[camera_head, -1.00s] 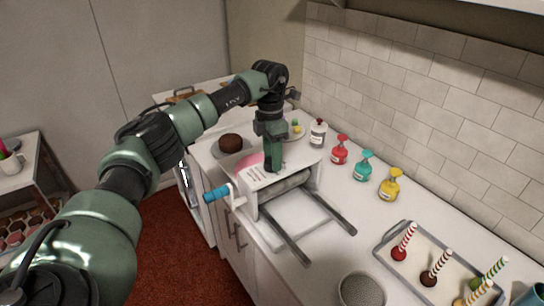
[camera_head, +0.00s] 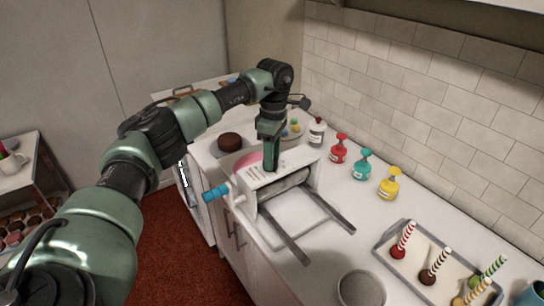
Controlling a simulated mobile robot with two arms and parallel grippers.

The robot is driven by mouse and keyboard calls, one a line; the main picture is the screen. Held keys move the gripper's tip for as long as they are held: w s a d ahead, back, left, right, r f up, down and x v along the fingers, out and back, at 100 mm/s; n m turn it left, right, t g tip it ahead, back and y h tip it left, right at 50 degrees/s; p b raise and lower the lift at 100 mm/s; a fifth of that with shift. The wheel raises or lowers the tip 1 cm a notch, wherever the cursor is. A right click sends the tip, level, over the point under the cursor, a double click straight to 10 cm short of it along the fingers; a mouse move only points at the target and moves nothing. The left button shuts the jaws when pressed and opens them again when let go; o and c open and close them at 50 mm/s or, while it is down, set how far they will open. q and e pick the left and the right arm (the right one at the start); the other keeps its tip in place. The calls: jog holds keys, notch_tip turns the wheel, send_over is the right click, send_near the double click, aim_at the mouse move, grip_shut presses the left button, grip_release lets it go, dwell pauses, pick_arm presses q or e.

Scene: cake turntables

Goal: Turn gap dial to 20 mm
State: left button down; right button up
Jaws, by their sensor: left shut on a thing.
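A white fondant sheeter (camera_head: 245,211) with a grey roller (camera_head: 284,184) and two dark rails stands on the counter. A blue crank handle (camera_head: 215,193) sticks out on its left side. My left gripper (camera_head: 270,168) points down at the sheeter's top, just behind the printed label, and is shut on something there. The gap dial is not clearly visible; the gripper covers that spot. A pink sheet (camera_head: 245,161) shows behind the sheeter. My right gripper is out of view.
Red (camera_head: 339,151), teal (camera_head: 361,166) and yellow (camera_head: 389,186) bottles line the tiled wall. A tray (camera_head: 407,268) of striped-stick pops and a round metal container (camera_head: 361,289) stand at front right. A brown cake (camera_head: 229,142) sits behind the sheeter. The counter between rails and bottles is clear.

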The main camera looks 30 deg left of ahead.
pick_arm(q)
jog(key=shift+m, duration=0.3)
jog(key=c, duration=0.9)
grip_release()
jog(key=shift+r+b, duration=0.3)
jog(key=shift+r, duration=0.2)
jog(key=r, duration=0.1)
jog(key=r+b, duration=0.1)
jog(key=r, duration=0.3)
jog(key=shift+w+r, duration=0.25)
jog(key=shift+a+r+b, duration=0.1)
jog(key=shift+r+b, duration=0.2)
jog(key=shift+r, duration=0.3)
